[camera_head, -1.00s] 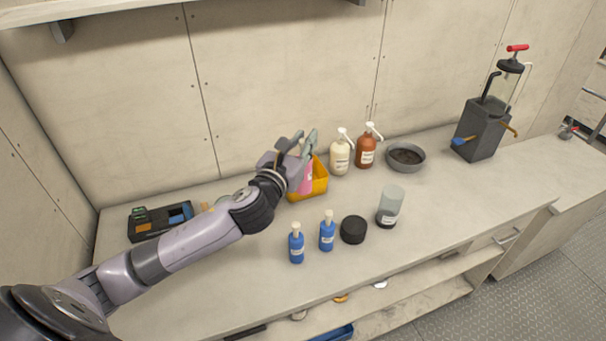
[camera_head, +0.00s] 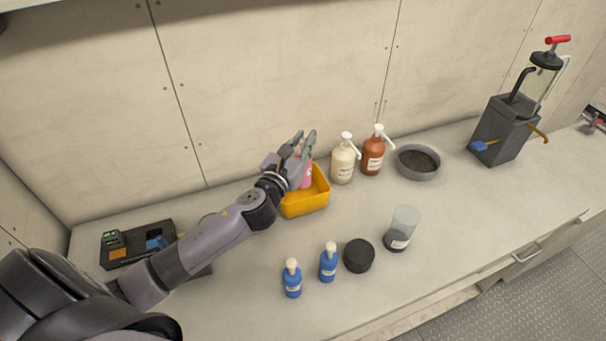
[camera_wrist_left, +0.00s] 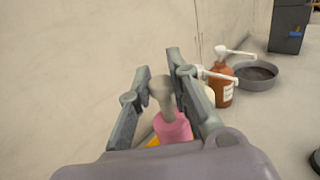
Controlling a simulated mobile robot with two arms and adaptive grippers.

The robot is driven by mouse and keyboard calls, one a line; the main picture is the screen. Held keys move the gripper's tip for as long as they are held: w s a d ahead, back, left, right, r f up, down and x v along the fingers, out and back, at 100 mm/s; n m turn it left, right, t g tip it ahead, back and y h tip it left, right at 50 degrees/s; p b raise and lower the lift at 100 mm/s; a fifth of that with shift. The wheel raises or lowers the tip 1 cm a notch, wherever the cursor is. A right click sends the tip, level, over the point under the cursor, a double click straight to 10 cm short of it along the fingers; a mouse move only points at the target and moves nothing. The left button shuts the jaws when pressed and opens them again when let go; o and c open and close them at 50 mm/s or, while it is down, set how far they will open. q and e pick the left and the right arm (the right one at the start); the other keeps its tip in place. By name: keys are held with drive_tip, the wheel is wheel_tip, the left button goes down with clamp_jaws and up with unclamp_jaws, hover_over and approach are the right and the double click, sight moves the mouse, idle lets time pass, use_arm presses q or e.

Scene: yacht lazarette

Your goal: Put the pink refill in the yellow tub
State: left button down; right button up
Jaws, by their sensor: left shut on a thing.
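The pink refill (camera_head: 306,178) is a pink bottle with a greyish neck and top. My left gripper (camera_head: 303,140) is shut on it near the top; the left wrist view shows the pink body (camera_wrist_left: 173,127) below the two fingers. The yellow tub (camera_head: 306,207) stands on the bench near the back wall. The refill is upright at the tub's back left part, partly hidden by my gripper. I cannot tell whether its base touches the tub's floor. My right gripper is not in view.
A cream pump bottle (camera_head: 343,163) and a brown pump bottle (camera_head: 373,155) stand right of the tub, with a grey bowl (camera_head: 418,163) beyond. Two blue bottles (camera_head: 328,263), a black puck (camera_head: 359,256) and a clear jar (camera_head: 401,229) stand in front.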

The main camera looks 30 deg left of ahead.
use_arm(q)
drive_tip(key=f, duration=0.3)
drive_tip(key=f+b, duration=0.1)
drive_tip(key=f, duration=0.1)
drive_tip(key=shift+w+a+f, duration=0.15)
drive_tip(key=shift+w+f, duration=0.05)
drive_tip(key=shift+w, duration=0.1)
drive_tip(key=shift+f+b, duration=0.3)
drive_tip(key=shift+f, duration=0.75)
wheel_tip(320, 180, down, 4)
drive_tip(key=shift+r+b, duration=0.2)
drive_tip(key=shift+b, duration=0.8)
drive_tip(key=shift+f, duration=0.15)
drive_tip(key=c, duration=1.9)
unclamp_jaws()
drive_tip(key=o, duration=0.4)
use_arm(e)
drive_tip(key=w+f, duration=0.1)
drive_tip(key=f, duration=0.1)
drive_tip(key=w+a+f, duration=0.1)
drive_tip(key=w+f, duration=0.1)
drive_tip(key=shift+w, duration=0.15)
